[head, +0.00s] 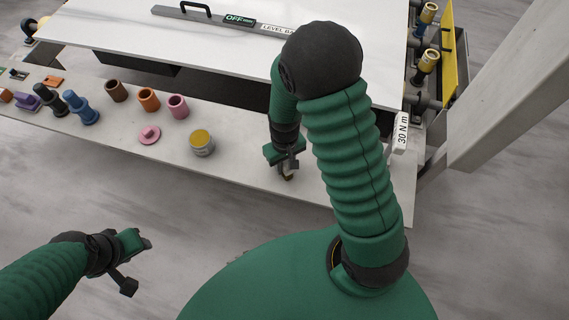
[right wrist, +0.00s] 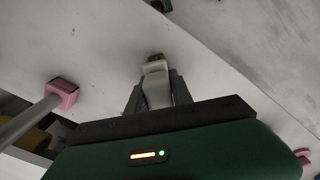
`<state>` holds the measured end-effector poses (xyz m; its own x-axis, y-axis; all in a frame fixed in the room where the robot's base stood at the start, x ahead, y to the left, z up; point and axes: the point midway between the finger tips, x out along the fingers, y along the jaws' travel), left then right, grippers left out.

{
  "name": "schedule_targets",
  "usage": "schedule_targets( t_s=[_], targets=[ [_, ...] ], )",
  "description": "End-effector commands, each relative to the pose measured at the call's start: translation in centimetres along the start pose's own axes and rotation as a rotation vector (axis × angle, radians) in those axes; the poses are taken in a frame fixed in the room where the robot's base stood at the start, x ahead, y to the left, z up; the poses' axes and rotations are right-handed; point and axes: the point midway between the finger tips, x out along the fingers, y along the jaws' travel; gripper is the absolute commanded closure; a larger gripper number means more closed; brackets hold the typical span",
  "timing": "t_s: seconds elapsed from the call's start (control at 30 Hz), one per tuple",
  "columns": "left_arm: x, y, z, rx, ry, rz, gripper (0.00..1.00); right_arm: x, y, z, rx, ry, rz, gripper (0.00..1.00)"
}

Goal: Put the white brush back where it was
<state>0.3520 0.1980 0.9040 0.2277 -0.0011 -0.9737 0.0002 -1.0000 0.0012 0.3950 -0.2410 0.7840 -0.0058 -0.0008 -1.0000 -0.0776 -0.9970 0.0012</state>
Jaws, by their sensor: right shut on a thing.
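The white brush (right wrist: 157,88) shows in the right wrist view as a pale handle between my two gripper fingers, with a brownish-yellow tip at the far end. My right gripper (right wrist: 153,92) is shut on it. In the head view my right gripper (head: 287,166) is over the front part of the pale bench (head: 240,172), and its arm hides much around it. The brush is barely visible there; I cannot tell whether its tip touches the bench. My left gripper (head: 132,264) is off the bench at the lower left, holding nothing that I can see; its jaw opening is unclear.
A tin with a yellow top (head: 202,142) stands left of my right gripper. Brown (head: 116,90), orange (head: 149,99) and pink (head: 178,105) cups and a pink disc (head: 149,135) are further left. A white slab (head: 230,50) lies behind. Bare bench lies between tin and gripper.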

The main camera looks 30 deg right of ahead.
Motion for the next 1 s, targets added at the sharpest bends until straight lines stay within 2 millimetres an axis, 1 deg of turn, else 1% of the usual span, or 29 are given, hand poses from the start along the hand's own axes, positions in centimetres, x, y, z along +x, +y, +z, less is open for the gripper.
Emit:
schedule_targets(
  t_s=[0.1, 0.13, 0.27, 0.53, 0.67, 0.77, 0.9, 1.0],
  targets=[
    [0.2, 0.0, 0.1, 0.0, 0.0, 0.0, 0.59, 0.4, 0.0, 0.0, 0.0, -0.001, 0.0, 1.0],
    [0.1, 0.0, 0.0, 0.0, 0.0, 0.0, 0.59, 0.3, 0.0, 0.0, 0.0, 0.0, 0.0, 0.69],
    [0.1, 0.0, 0.0, 0.0, 0.0, 0.0, 0.59, 0.2, 0.0, -0.1, 0.0, -0.001, 0.0, 0.52],
    [0.1, 0.0, 0.0, 0.0, 0.0, 0.0, 0.59, 0.2, 0.0, 0.0, 0.0, 0.0, 0.0, 0.51],
    [-0.2, 0.0, -0.1, 0.0, 0.0, 0.0, 0.59, -0.8, 0.0, -0.1, 0.001, 0.002, 0.0, 0.51],
    [-0.7, 0.0, -0.2, 0.0, 0.0, 0.0, 0.59, -3.0, 0.0, -0.1, 0.001, 0.005, 0.0, 0.51],
    [-1.4, 0.0, -0.3, 0.0, 0.0, 0.0, 0.59, -6.8, 0.0, -0.2, 0.0, 0.006, -0.001, 0.51],
    [-1.8, 0.0, -0.4, 0.0, 0.0, 0.0, 0.59, -9.2, 0.0, -0.1, 0.0, 0.005, -0.001, 0.51]
  ],
)
